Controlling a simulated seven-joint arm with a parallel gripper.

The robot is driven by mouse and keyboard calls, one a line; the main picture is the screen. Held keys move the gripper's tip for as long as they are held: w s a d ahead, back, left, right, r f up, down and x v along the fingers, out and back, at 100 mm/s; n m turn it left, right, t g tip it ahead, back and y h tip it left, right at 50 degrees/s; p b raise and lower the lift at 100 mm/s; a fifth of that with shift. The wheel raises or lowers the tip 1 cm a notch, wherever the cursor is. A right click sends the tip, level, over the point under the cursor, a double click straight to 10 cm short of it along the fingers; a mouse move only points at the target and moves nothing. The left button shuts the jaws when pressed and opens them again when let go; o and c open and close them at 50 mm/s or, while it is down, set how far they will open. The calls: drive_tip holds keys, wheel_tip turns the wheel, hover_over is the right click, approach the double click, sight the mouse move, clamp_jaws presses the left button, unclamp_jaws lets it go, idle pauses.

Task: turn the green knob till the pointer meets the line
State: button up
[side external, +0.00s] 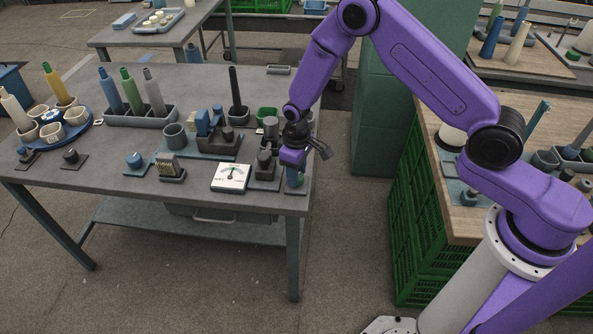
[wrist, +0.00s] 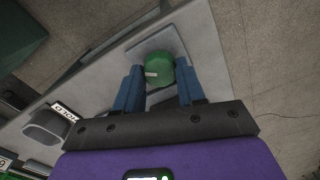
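The green knob (wrist: 158,69) sits on a grey square plate near the table edge in the wrist view. My gripper (wrist: 158,66) is over it, with one blue finger on either side. The fingers are apart, and narrow gaps seem to show between them and the knob. In the side view my gripper (side external: 295,178) points down at the table's right front corner and mostly hides the knob. The white dial (side external: 231,178) lies left of my gripper, with a green mark on its face. Its pointer and line are too small to compare.
A dark block (side external: 264,164) on a plate stands between the dial and my gripper. A label reading HOLD (wrist: 65,112) shows in the wrist view. Floor is open beyond the right edge.

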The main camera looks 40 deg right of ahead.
drive_tip(key=o, duration=0.4)
drive_tip(key=shift+o, duration=0.2)
drive_tip(key=shift+r, duration=0.1)
wheel_tip(320, 180, up, 17)
drive_tip(key=shift+r, duration=0.15)
idle(0.3)
